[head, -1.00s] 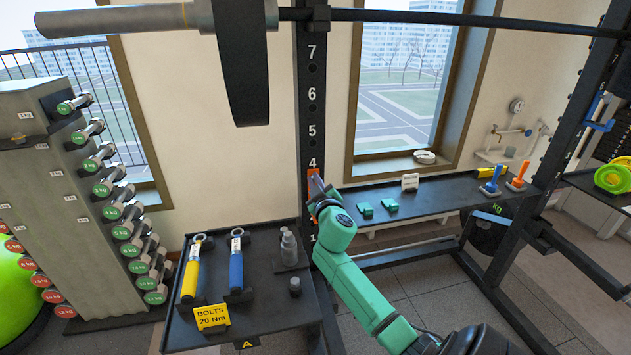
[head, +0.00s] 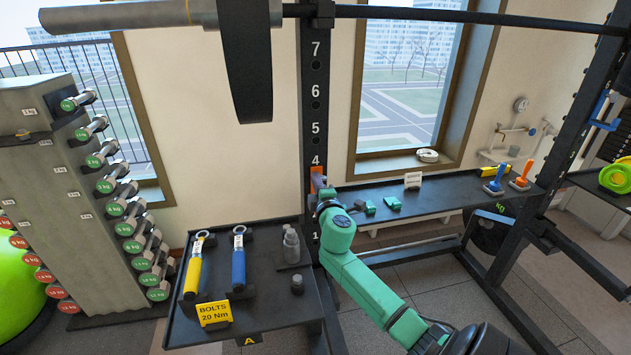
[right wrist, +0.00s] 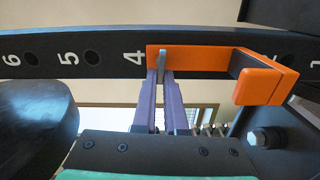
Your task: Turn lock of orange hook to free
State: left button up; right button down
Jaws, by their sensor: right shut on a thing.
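The orange hook (head: 316,178) sits on the black upright just below the number 4, partly covered by my right gripper (head: 321,188). In the right wrist view, the orange hook (right wrist: 205,59) runs along the numbered upright and ends in a raised orange block. Its lock, a small grey lever (right wrist: 161,61), stands on the hook's plate close to the 4, roughly across the upright. The purple fingers of my right gripper (right wrist: 164,78) are shut on the lever's near end. My left gripper is in neither view.
A bar with a dark plate (head: 245,60) crosses above. A black shelf (head: 262,312) with two torque wrenches and a yellow sign (head: 214,313) stands to the left of the upright. A longer shelf (head: 445,190) lies behind my right arm.

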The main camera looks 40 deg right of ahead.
jog(key=shift+d+r+n, duration=0.15)
jog(key=shift+n, duration=0.45)
jog(key=c, duration=1)
grip_release()
jog(key=shift+s, duration=0.1)
jog(key=shift+o, duration=0.2)
jog(key=shift+d, duration=0.1)
jog(key=shift+s+a, duration=0.25)
jog(key=b+v, duration=0.2)
jog(key=v, duration=1.2)
jog(key=shift+d, duration=0.15)
